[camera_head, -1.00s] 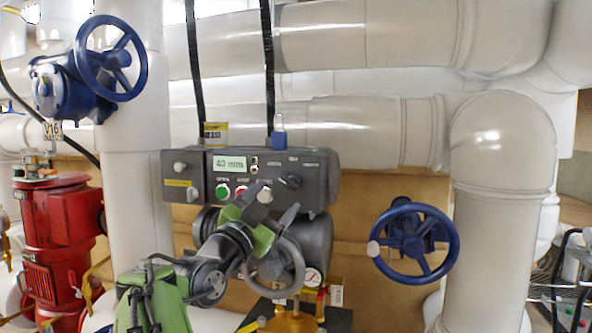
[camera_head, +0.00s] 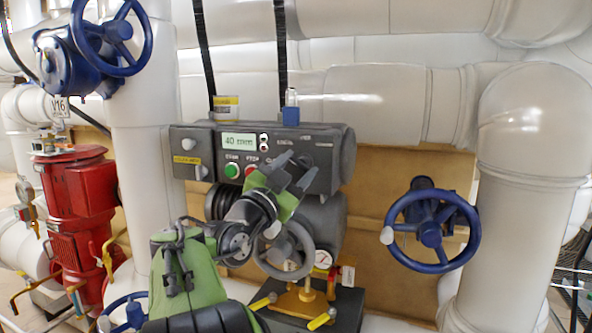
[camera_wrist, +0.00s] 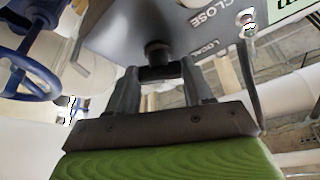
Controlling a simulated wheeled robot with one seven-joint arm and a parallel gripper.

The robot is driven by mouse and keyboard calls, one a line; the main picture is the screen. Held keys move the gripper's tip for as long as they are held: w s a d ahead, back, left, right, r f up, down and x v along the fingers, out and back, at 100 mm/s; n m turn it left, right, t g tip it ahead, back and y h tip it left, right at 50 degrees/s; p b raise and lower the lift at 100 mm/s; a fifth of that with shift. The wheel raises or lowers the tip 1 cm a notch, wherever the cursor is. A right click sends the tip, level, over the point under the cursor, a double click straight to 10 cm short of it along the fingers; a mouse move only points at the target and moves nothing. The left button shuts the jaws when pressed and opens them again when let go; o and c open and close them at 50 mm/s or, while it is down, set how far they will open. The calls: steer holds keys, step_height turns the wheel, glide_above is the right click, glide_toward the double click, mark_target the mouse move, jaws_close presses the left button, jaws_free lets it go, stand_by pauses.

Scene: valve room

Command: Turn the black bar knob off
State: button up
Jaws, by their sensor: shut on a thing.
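The black bar knob (camera_wrist: 157,52) sticks out of the grey control panel in the wrist view, near the words CLOSE and LOCAL. My gripper (camera_wrist: 160,73) has its two fingers on either side of the knob's bar and is shut on it. In the head view my gripper (camera_head: 297,169) reaches the right part of the control box (camera_head: 338,160). There the fingers mostly hide the knob, and I cannot read its exact angle.
A green button (camera_head: 232,170) and a red button (camera_head: 250,171) sit left of the gripper. A grey handwheel (camera_head: 300,243) lies just below it. A blue handwheel (camera_head: 431,235) stands to the right, a red actuator (camera_head: 75,210) to the left.

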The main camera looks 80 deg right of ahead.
steer(key=shift+f+m+b, duration=0.15)
steer(key=shift+m+b, duration=0.35)
steer(key=shift+b, duration=0.1)
steer(key=shift+m+g+y+b, duration=0.3)
steer(key=shift+m+g+b, duration=0.2)
steer(key=shift+m+b, duration=0.35)
steer(key=m+g+y+b, duration=0.1)
steer(key=m+b, duration=0.1)
steer(key=m, duration=0.1)
steer(key=shift+w, duration=0.15)
steer(key=m+y, duration=0.1)
steer(key=m, duration=0.1)
steer(key=m+y, duration=0.1)
steer(key=m, duration=0.1)
steer(key=shift+r, duration=0.3)
steer(key=shift+m+y+p, duration=0.65)
steer(key=shift+m+y, duration=0.05)
steer(key=shift+m, duration=1.15)
steer(key=o, duration=1)
steer(key=shift+o, duration=0.2)
